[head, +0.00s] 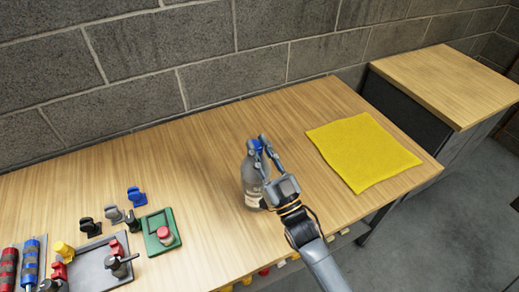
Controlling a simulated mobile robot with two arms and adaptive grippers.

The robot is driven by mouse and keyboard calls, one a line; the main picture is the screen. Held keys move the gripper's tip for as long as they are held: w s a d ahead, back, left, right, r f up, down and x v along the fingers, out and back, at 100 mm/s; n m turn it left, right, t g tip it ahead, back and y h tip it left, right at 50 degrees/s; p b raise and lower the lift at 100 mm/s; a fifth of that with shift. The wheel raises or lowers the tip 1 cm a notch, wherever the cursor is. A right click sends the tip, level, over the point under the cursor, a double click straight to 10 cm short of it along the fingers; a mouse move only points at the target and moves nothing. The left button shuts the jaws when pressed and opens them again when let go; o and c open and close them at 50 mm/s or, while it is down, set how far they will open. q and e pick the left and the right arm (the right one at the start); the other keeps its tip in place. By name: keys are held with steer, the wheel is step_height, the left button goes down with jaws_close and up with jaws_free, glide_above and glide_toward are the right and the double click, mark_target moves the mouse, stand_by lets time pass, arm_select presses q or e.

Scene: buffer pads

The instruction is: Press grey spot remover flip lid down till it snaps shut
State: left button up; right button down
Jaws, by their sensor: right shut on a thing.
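The grey spot remover bottle (251,178) stands upright on the wooden table, a little right of the middle of the head view. It has a pale label low on its side and a blue top (255,145). My right gripper (262,149) reaches in from the lower right and is shut on the bottle at its blue top. The fingers hide part of the top, so I cannot tell whether the flip lid is open or closed. My left gripper is not in view.
A yellow cloth (363,151) lies flat to the right on the table (205,190). At the lower left are a grey tray (92,268), a green pad with a red button (160,232) and several small coloured clips. A block wall (180,60) runs behind.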

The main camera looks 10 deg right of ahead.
steer(key=c, duration=1.2)
jaws_free()
steer(key=v, duration=1.2)
